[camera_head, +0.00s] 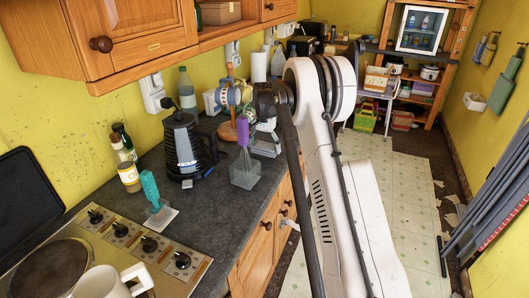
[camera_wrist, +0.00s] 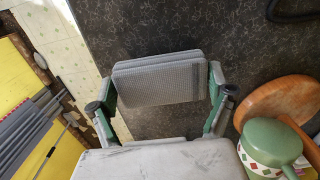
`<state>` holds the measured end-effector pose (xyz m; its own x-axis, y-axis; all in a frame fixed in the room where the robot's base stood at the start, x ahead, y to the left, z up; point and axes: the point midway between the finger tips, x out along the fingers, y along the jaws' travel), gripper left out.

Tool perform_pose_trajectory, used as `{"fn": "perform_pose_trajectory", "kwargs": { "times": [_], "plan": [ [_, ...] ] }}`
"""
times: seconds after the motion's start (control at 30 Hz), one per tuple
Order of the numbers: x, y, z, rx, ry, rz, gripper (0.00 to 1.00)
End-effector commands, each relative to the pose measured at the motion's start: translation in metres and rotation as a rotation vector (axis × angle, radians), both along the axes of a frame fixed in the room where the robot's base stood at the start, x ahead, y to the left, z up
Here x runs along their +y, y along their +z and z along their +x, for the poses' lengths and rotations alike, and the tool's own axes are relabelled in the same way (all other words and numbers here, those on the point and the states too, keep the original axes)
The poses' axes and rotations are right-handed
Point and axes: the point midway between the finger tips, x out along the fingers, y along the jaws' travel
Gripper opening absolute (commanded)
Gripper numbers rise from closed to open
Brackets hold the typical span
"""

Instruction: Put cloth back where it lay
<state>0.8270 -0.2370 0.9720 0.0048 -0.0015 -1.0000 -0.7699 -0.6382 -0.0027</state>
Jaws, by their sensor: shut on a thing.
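A grey, folded cloth with a woven texture (camera_wrist: 158,84) lies across the gap between the two fingers of my gripper (camera_wrist: 161,98) in the wrist view. The fingers, with green sides, close on its left and right ends. The dark worktop shows behind it, with the worktop edge to its left. Whether the cloth touches the worktop I cannot tell. In the head view my gripper (camera_head: 266,131) is over the worktop's right part, partly behind my arm. A pale grey patch there (camera_head: 266,148) seems to be the cloth, though small and partly hidden.
A wooden mug stand (camera_head: 229,131) with mugs is close by; its round base (camera_wrist: 272,97) and a green mug (camera_wrist: 270,143) are near my gripper's right finger in the wrist view. A purple brush in a clear holder (camera_head: 245,172) and a dark kettle (camera_head: 181,145) stand nearer.

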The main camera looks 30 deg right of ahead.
Motion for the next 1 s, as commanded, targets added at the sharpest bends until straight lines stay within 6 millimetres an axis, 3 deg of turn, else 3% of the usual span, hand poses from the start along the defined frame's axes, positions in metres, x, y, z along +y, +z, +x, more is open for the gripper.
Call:
{"fn": "perform_pose_trajectory", "kwargs": {
  "times": [0.2, 0.57, 0.6, 0.67, 1.0],
  "plan": [
    [0.000, -0.026, 0.000, 0.000, 0.000, 0.000, 0.65],
    [0.000, -0.031, 0.000, 0.000, 0.000, 0.000, 0.65],
    [0.000, -0.030, 0.000, 0.000, 0.000, 0.000, 0.90],
    [0.000, -0.029, 0.000, 0.000, 0.000, 0.000, 0.98],
    [0.000, -0.027, 0.000, 0.000, 0.000, 0.000, 1.00]
  ]
}}
